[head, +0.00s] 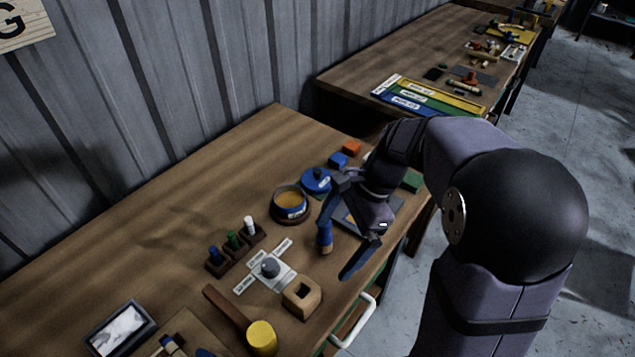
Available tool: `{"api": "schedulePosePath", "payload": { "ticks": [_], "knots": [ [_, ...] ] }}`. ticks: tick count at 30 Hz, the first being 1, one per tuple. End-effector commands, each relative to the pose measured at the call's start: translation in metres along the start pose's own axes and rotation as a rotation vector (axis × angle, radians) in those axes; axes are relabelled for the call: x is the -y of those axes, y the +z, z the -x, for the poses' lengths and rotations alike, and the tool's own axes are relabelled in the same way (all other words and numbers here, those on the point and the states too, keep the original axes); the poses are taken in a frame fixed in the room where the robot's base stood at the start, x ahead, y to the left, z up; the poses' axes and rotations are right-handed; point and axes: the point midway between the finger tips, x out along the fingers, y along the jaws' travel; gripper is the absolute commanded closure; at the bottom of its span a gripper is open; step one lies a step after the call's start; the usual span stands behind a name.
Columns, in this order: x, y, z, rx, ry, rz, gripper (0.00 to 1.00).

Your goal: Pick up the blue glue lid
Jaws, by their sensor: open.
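The glue pot (290,204) is open, with amber glue inside, and sits on a dark round base. My gripper (332,250) is open, its fingers spread and pointing down-left. It is apart from the lid. A small blue and tan object (325,240) shows near the left fingertip; I cannot tell whether they touch. The arm hides part of the table beyond.
A rack (233,245) with blue, green and white pegs stands left of the pot. A wooden block with a hole (301,298) and a yellow-headed mallet (261,337) lie in front. Blue (338,160) and orange (352,147) blocks sit behind the lid. The table's left side is clear.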

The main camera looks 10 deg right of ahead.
Motion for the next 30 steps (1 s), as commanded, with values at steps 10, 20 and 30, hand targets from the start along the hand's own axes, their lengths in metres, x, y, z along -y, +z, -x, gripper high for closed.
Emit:
{"api": "schedulePosePath", "payload": {
  "ticks": [10,20,30],
  "knots": [
    [0.116,-0.021,0.006,0.059,-0.102,-0.699,0.03],
    [0.236,-0.07,-0.01,-0.034,-0.38,-1.11,0.03],
    [0.273,-0.079,-0.014,-0.017,-0.488,-1.223,0.03]
  ]
}}
